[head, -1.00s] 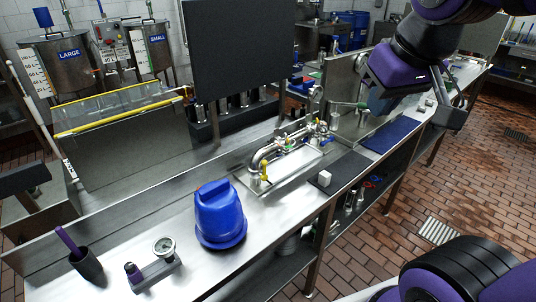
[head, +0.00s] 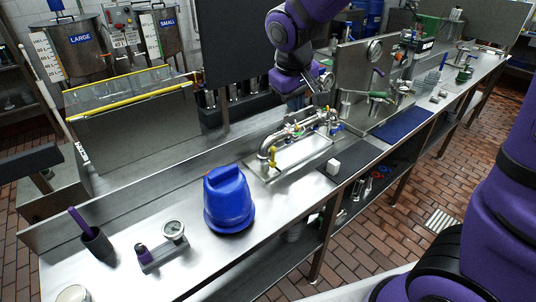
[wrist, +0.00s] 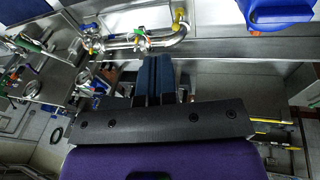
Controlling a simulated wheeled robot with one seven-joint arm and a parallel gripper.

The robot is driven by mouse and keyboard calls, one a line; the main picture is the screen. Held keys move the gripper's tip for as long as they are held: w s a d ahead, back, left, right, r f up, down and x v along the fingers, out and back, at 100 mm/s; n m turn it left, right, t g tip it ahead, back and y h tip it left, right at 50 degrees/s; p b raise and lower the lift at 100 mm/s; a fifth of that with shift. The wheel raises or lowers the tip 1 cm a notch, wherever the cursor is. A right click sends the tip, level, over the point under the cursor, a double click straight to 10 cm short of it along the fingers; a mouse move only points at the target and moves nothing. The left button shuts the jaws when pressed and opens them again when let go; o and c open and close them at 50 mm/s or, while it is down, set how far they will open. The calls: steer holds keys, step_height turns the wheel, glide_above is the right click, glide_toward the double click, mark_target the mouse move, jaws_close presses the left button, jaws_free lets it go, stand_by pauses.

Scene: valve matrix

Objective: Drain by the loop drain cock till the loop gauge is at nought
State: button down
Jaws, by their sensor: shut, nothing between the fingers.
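The pipe loop (head: 290,135) stands over a shallow steel tray on the bench, with several small coloured handles. A yellow handle (head: 273,157) is at its near end; it also shows in the wrist view (wrist: 180,17). I cannot tell which handle is the loop drain cock. A small round shape (head: 327,82) behind the loop's far end may be the loop gauge; its reading is too small to tell. My gripper (head: 309,99) is above and behind the loop's far half, shut and empty. In the wrist view its closed fingers (wrist: 152,60) point toward the pipe, apart from it.
A blue container (head: 228,198) stands nearer on the bench, beside a small gauge on a block (head: 173,231) and a dark cup (head: 97,244). A dark upright panel (head: 235,40) rises behind the bench. A blue mat (head: 404,124) lies farther right.

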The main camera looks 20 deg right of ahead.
steer(key=w+a+f+n, duration=0.1)
steer(key=w+a+f, duration=0.2)
steer(key=f, duration=0.4)
steer(key=w+a+f+n+h, duration=0.1)
steer(key=w+a+f, duration=0.2)
steer(key=a+f, duration=0.3)
steer(key=shift+w+a+f+n+h, duration=0.3)
steer(key=shift+f+n, duration=0.05)
steer(key=shift+n, duration=0.05)
glide_toward(271, 162)
step_height(271, 162, down, 4)
steer(key=s+a, duration=0.1)
steer(key=a, duration=0.1)
steer(key=shift+w+d+f, duration=0.15)
steer(key=shift+w+d, duration=0.35)
steer(key=shift+d, duration=0.35)
steer(key=shift+w+d+f, duration=0.15)
steer(key=shift+w+d, duration=0.35)
steer(key=shift+d, duration=0.4)
